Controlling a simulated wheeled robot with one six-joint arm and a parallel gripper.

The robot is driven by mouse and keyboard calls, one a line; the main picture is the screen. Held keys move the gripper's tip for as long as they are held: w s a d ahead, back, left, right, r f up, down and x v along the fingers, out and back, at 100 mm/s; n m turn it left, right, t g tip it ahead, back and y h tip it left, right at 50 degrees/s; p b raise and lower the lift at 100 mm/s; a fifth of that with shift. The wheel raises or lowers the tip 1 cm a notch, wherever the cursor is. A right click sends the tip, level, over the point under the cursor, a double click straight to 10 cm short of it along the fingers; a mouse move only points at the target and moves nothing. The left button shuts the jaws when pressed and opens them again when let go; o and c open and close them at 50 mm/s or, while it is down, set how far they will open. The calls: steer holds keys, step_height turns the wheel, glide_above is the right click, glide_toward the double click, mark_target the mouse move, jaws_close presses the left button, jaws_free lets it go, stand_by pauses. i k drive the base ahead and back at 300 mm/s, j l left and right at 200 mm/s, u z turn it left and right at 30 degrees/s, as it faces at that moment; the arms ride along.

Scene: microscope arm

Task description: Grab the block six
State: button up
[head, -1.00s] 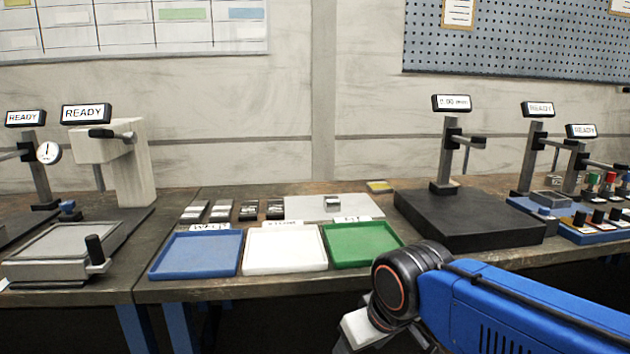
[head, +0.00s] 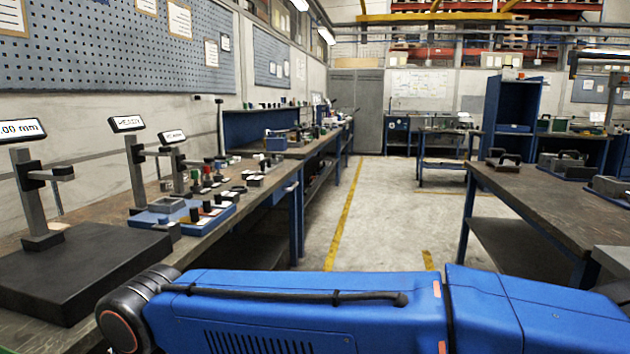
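I cannot make out a block marked six in the head view. Several small parts and blocks (head: 205,185) stand on and around a blue tray (head: 190,222) on the left workbench, too small to read. My blue arm lies across the bottom of the head view. My gripper is outside the picture, so its state is hidden.
A black plate with a gauge stand (head: 75,262) is at the near left. The left workbench (head: 255,205) runs away along the wall. Another bench (head: 535,200) stands at the right. Clear floor (head: 390,215) lies between them, with yellow lines.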

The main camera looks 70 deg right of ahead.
mark_target(253, 181)
steer(key=z, duration=1.7)
